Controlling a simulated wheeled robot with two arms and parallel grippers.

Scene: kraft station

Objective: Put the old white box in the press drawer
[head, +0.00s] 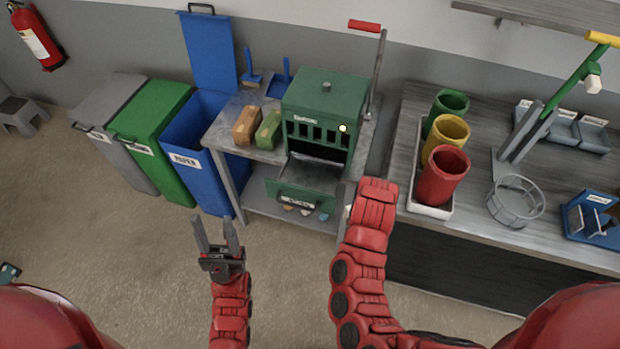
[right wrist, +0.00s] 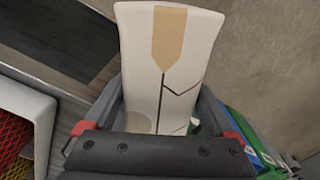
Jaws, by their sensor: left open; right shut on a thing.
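A white box (right wrist: 188,55) with a tan strip and dark lines fills the middle of the right wrist view. My right gripper (right wrist: 160,100) is shut on it, with a grey finger on each side. In the head view my right arm hides most of this gripper and the box. The green press (head: 325,105) stands on a grey table. Its drawer (head: 300,197) is pulled out at the front, and its visible inside looks empty. My left gripper (head: 213,222) is open and empty over the floor, in front of the blue bin.
Brown and green blocks (head: 247,124) lie left of the press. Grey, green and blue bins (head: 195,160) stand further left. At right, a bench (head: 470,215) bears a white tray with green, yellow and red cups (head: 443,175) and a wire basket (head: 515,203). The front floor is clear.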

